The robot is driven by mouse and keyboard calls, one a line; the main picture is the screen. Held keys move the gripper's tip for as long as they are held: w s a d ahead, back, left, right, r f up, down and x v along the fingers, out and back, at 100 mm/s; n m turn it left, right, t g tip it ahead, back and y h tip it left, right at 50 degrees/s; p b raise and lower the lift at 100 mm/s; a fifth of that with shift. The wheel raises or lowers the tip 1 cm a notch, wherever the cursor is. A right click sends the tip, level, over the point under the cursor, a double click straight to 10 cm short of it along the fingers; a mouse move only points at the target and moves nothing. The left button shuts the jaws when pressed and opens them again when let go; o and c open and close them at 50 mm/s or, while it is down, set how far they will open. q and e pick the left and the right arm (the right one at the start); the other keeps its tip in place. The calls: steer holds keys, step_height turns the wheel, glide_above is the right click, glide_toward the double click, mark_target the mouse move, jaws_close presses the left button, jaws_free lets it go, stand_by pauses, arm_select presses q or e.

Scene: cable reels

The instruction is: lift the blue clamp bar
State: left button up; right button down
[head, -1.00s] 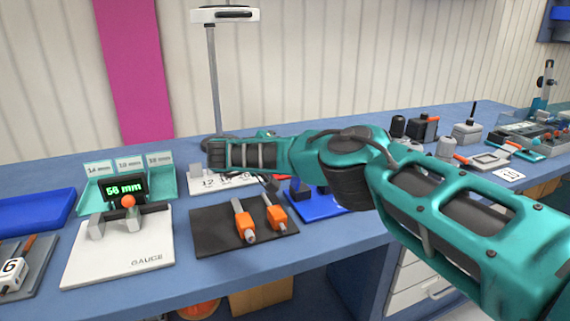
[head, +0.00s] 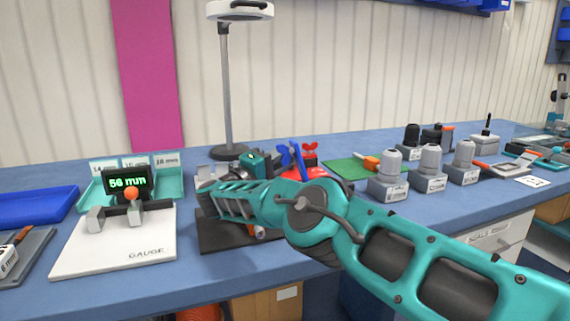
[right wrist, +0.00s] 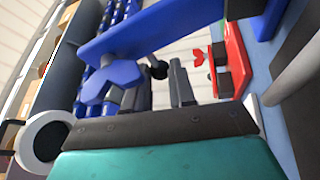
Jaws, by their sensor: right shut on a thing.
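The blue clamp bar (head: 298,160) shows in the head view just right of my right gripper (head: 270,162), with part of it hidden. In the right wrist view the blue bar (right wrist: 150,28) runs close across the top, with a blue lobed knob (right wrist: 108,86) below it. My right gripper is shut on the bar; the grip itself is partly hidden in both views. Whether the bar is clear of its seat I cannot tell. My left gripper is not in view.
A red clamp (head: 306,168) stands close right of the blue one. A tall lamp post (head: 226,90) rises behind. Grey bottle-like blocks (head: 390,178) stand to the right, a white gauge board (head: 120,250) to the left.

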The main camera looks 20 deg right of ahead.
steer(key=shift+d+r, duration=0.1)
steer(key=shift+r, duration=0.05)
steer(key=c, duration=1.2)
jaws_free()
steer(key=shift+a, duration=0.35)
steer(key=v, duration=0.4)
steer(key=r+v, duration=0.1)
steer(key=v, duration=0.3)
steer(key=r+p+v, duration=0.1)
steer(key=v, duration=0.3)
steer(key=shift+s+a+f, duration=0.1)
steer(key=shift+s+a, duration=0.2)
